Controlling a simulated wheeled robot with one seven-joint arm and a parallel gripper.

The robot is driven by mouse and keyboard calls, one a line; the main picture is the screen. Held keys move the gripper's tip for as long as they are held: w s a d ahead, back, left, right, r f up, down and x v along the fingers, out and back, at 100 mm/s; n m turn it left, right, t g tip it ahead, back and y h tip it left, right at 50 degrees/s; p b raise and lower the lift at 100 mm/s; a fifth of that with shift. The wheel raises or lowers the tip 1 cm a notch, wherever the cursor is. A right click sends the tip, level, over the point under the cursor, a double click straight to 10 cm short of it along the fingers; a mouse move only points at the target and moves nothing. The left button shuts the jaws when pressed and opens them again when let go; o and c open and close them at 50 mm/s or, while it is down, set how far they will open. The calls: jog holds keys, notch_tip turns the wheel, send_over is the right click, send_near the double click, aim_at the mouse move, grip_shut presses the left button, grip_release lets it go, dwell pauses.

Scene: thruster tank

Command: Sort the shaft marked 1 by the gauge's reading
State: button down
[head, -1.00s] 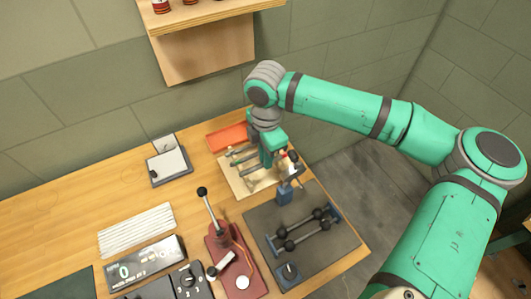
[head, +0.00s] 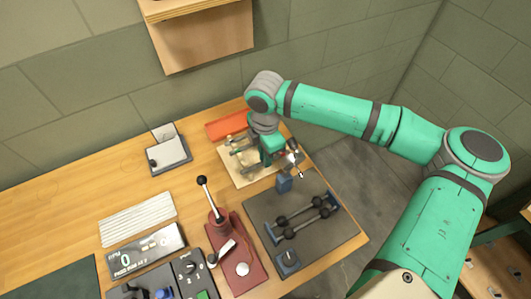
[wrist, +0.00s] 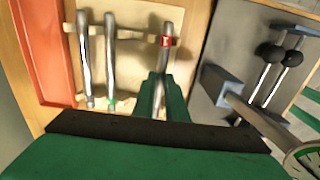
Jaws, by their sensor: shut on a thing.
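In the wrist view, several metal shafts lie side by side in a pale wooden rack (wrist: 188,27). The right one, with a red tag (wrist: 166,41), runs between my green fingers (wrist: 161,92), which are shut on it. The tag's mark is too small to read surely. A second shaft (wrist: 110,52) has a green band at its near end, and a third (wrist: 84,58) is at the left. In the head view my gripper (head: 271,158) is down at the rack (head: 240,180). The gauge's dial (wrist: 306,162) is partly cut off at the wrist view's lower right; its reading is unclear.
An orange tray (head: 226,125) lies behind the rack. A grey mat (head: 335,240) carries a blue block (head: 284,182) and dark-ended bars (head: 303,220) on stands. A red lever press (head: 240,262), a display box (head: 146,250) and a switch box stand in front. The table's left is mostly clear.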

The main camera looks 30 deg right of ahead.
jog(key=shift+f, duration=0.2)
jog(key=c, duration=1.7)
grip_release()
notch_tip(320, 180, up, 11)
jog(key=shift+f, duration=0.1)
